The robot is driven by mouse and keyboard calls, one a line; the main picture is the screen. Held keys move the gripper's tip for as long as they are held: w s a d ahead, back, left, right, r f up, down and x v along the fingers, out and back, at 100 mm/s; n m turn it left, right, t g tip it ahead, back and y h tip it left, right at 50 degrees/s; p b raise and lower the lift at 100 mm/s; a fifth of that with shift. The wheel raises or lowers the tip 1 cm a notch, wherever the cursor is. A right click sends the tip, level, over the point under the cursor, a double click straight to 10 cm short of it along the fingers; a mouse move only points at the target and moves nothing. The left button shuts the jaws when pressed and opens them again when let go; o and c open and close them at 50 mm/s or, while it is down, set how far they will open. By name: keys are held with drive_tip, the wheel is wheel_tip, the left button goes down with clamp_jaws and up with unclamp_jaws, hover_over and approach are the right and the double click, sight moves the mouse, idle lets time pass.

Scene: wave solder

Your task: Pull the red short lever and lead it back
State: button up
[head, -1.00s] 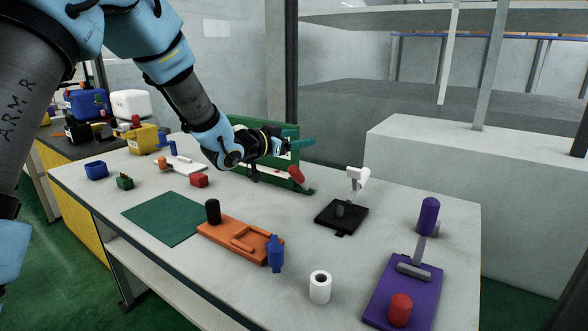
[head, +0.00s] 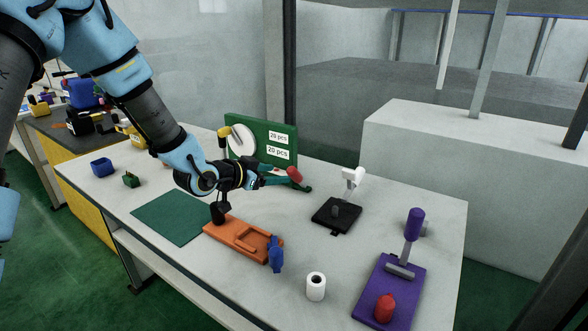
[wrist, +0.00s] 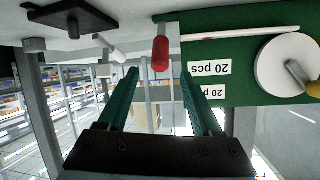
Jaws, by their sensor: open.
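The red short lever (head: 293,174) has a red grip and stands tilted beside the lower right of the green panel (head: 233,122). The lever's far side is hidden.
The panel carries a white dial (head: 241,143) with a yellow handle (head: 224,132). An orange fixture (head: 233,243) stands below my gripper. A black base with a white-handled lever (head: 354,176) and a purple-handled lever (head: 414,224) stand to the right. A white roll (head: 316,286) stands in front.

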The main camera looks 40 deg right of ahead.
sight(288, 173)
drive_tip(key=p+x, duration=0.2)
drive_tip(key=x, duration=0.7)
clamp_jaws()
idle(0.4)
idle(0.9)
